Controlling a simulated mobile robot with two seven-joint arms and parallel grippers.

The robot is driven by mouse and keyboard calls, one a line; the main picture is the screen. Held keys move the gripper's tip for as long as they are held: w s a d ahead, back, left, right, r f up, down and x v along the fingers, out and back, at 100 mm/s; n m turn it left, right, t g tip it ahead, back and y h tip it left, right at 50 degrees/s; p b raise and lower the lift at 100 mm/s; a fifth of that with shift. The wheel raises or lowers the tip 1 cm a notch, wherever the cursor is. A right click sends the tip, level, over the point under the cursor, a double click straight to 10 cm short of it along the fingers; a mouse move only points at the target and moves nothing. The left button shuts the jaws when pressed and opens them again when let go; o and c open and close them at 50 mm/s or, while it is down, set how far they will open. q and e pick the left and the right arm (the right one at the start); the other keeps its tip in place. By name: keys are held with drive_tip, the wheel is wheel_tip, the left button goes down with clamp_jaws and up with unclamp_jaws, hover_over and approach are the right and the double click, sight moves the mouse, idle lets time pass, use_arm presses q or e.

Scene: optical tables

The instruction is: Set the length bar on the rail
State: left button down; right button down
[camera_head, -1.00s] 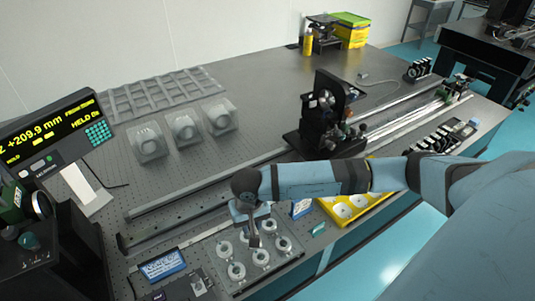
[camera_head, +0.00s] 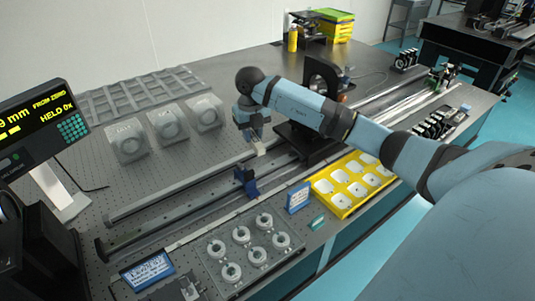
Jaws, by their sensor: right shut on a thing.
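My right gripper (camera_head: 256,142) points down over the far side of the dark rail (camera_head: 165,228). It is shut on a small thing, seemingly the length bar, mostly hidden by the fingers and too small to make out. A dark blue carriage (camera_head: 246,181) sits on the rail, just below and left of the gripper in the picture. The gripper looks apart from the carriage. My left gripper is not in view.
A tray (camera_head: 282,256) of several rings lies in front of the rail, with a yellow tray (camera_head: 348,207) to its right. A black fixture (camera_head: 322,75) stands close behind my right arm. Several grey blocks (camera_head: 167,124) stand behind the rail. A display (camera_head: 38,130) is at left.

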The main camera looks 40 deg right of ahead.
drive_tip(key=w+d+r+m+b, duration=0.3)
drive_tip(key=d+m, duration=0.4)
drive_tip(key=m, duration=0.8)
hover_over(269, 166)
drive_tip(key=shift+m, duration=0.4)
wheel_tip(269, 166, down, 14)
drive_tip(key=shift+a+f, duration=0.1)
drive_tip(key=shift+a, duration=0.05)
drive_tip(key=shift+f, duration=2.45)
drive_tip(key=shift+f, duration=0.15)
drive_tip(key=c, duration=0.9)
unclamp_jaws()
